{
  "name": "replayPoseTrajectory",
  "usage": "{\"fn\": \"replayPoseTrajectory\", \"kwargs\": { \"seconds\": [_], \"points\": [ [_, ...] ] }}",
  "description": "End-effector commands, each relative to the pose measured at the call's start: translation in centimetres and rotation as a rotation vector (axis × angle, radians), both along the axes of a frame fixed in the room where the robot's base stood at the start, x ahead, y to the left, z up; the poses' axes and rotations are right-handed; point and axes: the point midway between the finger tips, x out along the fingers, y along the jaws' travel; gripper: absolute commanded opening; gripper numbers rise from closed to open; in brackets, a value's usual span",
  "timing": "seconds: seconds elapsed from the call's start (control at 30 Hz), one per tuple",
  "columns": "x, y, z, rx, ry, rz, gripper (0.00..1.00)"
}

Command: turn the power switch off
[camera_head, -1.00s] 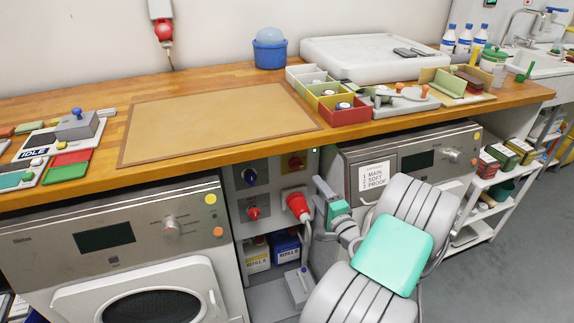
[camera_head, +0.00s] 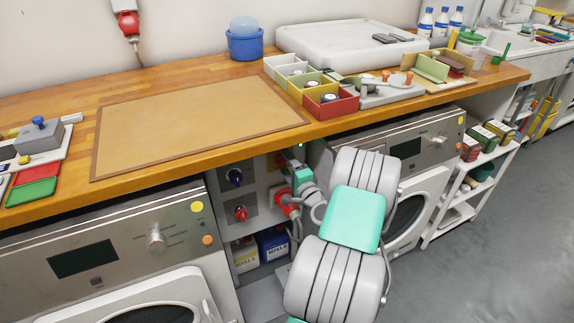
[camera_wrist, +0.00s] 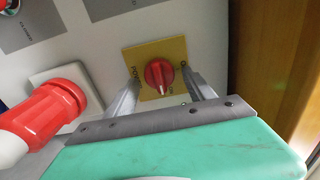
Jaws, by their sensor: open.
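The power switch is a red rotary knob (camera_wrist: 159,74) on a square yellow plate (camera_wrist: 150,54), set in a pale panel. In the wrist view my gripper (camera_wrist: 160,79) is open, with one finger on each side of the knob. I cannot tell whether the fingers touch it. In the head view the switch (camera_head: 281,160) is partly hidden behind my arm's end.
A large red plug (camera_wrist: 45,112) sticks out left of the switch. A brown wooden upright (camera_wrist: 290,60) stands to the right. The panel also has a blue knob (camera_head: 234,177) and another red knob (camera_head: 240,213). The worktop edge (camera_head: 200,172) runs above the panel.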

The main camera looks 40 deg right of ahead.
Motion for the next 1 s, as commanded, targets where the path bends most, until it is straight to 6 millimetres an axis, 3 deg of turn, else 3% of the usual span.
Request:
{"fn": "replayPoseTrajectory", "kwargs": {
  "seconds": [0.1,0.83,1.0],
  "points": [
    [-0.07,-0.06,0.01,0.0,0.0,-0.001,0.62],
    [-0.17,-0.15,-0.02,-0.001,0.001,-0.003,0.02],
    [-0.18,-0.16,-0.06,-0.006,0.003,-0.003,0.01]
  ]
}}
